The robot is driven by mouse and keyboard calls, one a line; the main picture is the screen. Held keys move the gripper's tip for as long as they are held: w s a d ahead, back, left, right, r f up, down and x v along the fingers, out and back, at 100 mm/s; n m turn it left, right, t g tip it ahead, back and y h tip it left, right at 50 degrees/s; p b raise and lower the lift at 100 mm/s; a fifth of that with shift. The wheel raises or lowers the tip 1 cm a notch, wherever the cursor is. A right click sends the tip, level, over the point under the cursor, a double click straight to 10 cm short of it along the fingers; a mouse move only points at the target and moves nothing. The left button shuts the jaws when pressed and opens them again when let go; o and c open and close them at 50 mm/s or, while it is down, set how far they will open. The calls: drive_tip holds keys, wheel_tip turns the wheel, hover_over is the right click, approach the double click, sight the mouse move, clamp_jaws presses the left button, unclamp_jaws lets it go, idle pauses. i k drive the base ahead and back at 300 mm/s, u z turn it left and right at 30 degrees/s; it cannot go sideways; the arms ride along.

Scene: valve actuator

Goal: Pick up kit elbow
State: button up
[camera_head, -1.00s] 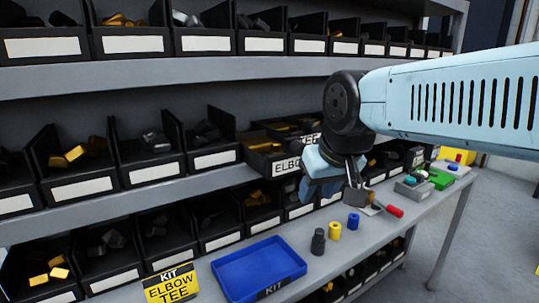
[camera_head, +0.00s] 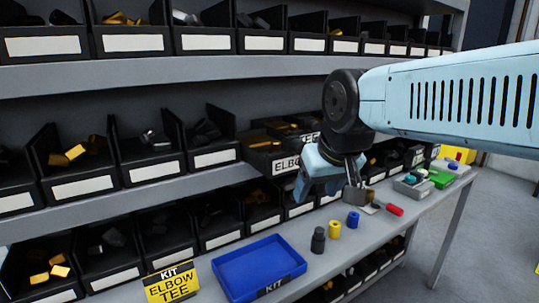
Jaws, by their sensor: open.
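The pulled-out bin labelled ELBOW (camera_head: 258,163) is on the middle shelf, left of my gripper. Brass-coloured pieces (camera_head: 264,141) show inside it; their exact shapes are too small to tell. I see nothing between the fingers. The blue kit tray (camera_head: 258,262) lies empty on the bench below, with a yellow sign (camera_head: 171,285) reading KIT ELBOW TEE at its left.
A second labelled bin (camera_head: 308,138) sits right behind the ELBOW bin, its label partly hidden by my arm. On the bench (camera_head: 345,262) stand a dark cylinder (camera_head: 318,240), a yellow one (camera_head: 335,229) and a blue one (camera_head: 353,219). A red-handled tool (camera_head: 394,209) lies farther right.

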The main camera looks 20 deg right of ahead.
sight(275, 146)
drive_tip(key=z, duration=1.65)
drive_tip(key=i, duration=0.1)
drive_tip(key=u, duration=3.05)
drive_tip(key=k, duration=1.45)
drive_tip(key=z, duration=0.4)
drive_tip(key=i, duration=1)
